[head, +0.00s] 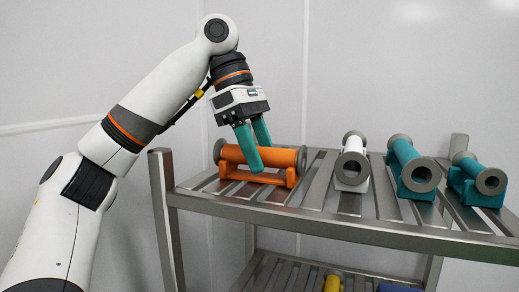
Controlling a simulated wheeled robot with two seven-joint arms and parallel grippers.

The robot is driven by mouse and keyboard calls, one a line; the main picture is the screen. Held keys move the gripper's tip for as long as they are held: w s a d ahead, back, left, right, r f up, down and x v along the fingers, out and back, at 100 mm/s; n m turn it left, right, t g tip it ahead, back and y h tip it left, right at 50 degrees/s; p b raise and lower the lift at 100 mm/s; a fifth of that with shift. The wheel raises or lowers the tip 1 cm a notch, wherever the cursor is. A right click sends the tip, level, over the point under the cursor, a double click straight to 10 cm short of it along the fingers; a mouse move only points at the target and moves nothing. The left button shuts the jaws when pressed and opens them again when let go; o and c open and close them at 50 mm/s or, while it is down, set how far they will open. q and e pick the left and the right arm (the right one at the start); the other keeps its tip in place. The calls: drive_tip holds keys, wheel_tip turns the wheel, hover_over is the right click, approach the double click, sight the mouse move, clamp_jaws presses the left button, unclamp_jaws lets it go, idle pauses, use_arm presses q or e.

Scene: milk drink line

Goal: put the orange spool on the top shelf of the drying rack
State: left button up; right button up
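The orange spool (282,157) with grey end flanges lies sideways in an orange cradle on the left end of the top shelf of the metal drying rack (330,226). My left gripper (257,158) points down at the spool from above. One teal finger passes in front of the spool's body. The other goes down behind it, and its tip is hidden. The fingers straddle the spool, but I cannot tell whether they press on it. My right gripper is not in view.
A white spool (352,166) and two teal spools (411,165) (480,178) stand on cradles along the same shelf to the right. Bare slats lie between the orange and white spools. A lower shelf holds a yellow item (333,282) and a blue item (398,288), partly visible.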

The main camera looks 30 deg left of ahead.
use_arm(q)
drive_tip(key=shift+v, duration=3.85)
drive_tip(key=shift+d, duration=0.1)
